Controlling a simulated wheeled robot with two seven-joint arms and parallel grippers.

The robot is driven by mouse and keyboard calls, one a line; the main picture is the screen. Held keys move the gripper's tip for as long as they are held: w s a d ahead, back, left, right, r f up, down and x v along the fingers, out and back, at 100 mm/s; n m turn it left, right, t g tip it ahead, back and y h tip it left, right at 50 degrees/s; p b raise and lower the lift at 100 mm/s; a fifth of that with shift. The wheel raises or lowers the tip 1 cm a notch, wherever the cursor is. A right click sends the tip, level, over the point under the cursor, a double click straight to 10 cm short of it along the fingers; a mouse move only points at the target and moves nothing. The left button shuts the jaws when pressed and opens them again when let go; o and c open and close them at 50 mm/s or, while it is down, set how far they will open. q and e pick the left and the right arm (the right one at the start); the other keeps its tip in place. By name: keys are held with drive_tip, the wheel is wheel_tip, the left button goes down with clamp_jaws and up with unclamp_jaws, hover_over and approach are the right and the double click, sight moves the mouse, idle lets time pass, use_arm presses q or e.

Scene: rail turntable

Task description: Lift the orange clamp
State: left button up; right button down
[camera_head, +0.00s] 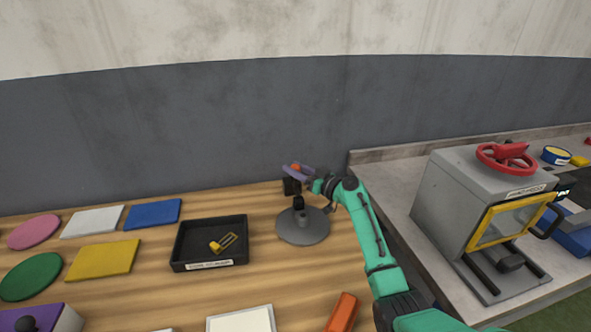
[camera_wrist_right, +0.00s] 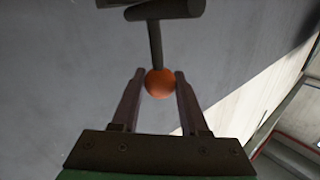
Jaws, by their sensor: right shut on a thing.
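The clamp's orange round end (camera_wrist_right: 160,84) sits between the two fingers of my right gripper (camera_wrist_right: 157,98) in the right wrist view. A dark rod runs from it to a dark crossbar at the top of that view. In the head view the right gripper (camera_head: 300,174) is shut on this orange end (camera_head: 295,167), above the wooden table. A small dark block (camera_head: 291,186) shows just below the gripper. A round grey base (camera_head: 302,232) with a short dark post stands beneath. Whether the clamp touches the post I cannot tell. My left gripper is not in view.
A black tray (camera_head: 243,227) holding a small yellow item stands left of the grey base. Flat coloured pieces lie further left. An orange block (camera_head: 342,312) lies at the front. A grey box (camera_head: 465,190) with a red wheel stands on the right counter.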

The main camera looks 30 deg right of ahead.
sight(293, 179)
drive_tip(key=shift+w+d+r+m+g+p, duration=0.1)
drive_tip(key=shift+w+r+m+g+p, duration=0.3)
drive_tip(key=shift+p, duration=0.45)
drive_tip(key=shift+w+d+r+g+h+p, duration=0.15)
drive_tip(key=shift+w+r+g+h+p, duration=0.2)
drive_tip(key=shift+g+p, duration=0.3)
drive_tip(key=shift+w+d+r+m+g+p, duration=0.2)
drive_tip(key=shift+w+m+g+p, duration=0.15)
drive_tip(key=shift+w+m+g, duration=0.25)
drive_tip(key=shift+w+g, duration=0.3)
drive_tip(key=shift+g, duration=0.05)
drive_tip(key=shift+w+d+f+m+g+b, duration=0.1)
drive_tip(key=shift+w+d+m+g+b, duration=0.05)
drive_tip(key=shift+w+m+g+b, duration=0.25)
drive_tip(key=w+b, duration=0.1)
drive_tip(key=b, duration=0.1)
drive_tip(key=w+b, duration=0.1)
drive_tip(key=b, duration=0.2)
drive_tip(key=shift+w+d+f+b, duration=0.1)
drive_tip(key=shift+d+b, duration=0.2)
drive_tip(key=shift+w+d+r+b, duration=0.1)
drive_tip(key=shift+w+r+b, duration=0.25)
drive_tip(key=shift+b, duration=0.5)
drive_tip(key=shift+f, duration=0.1)
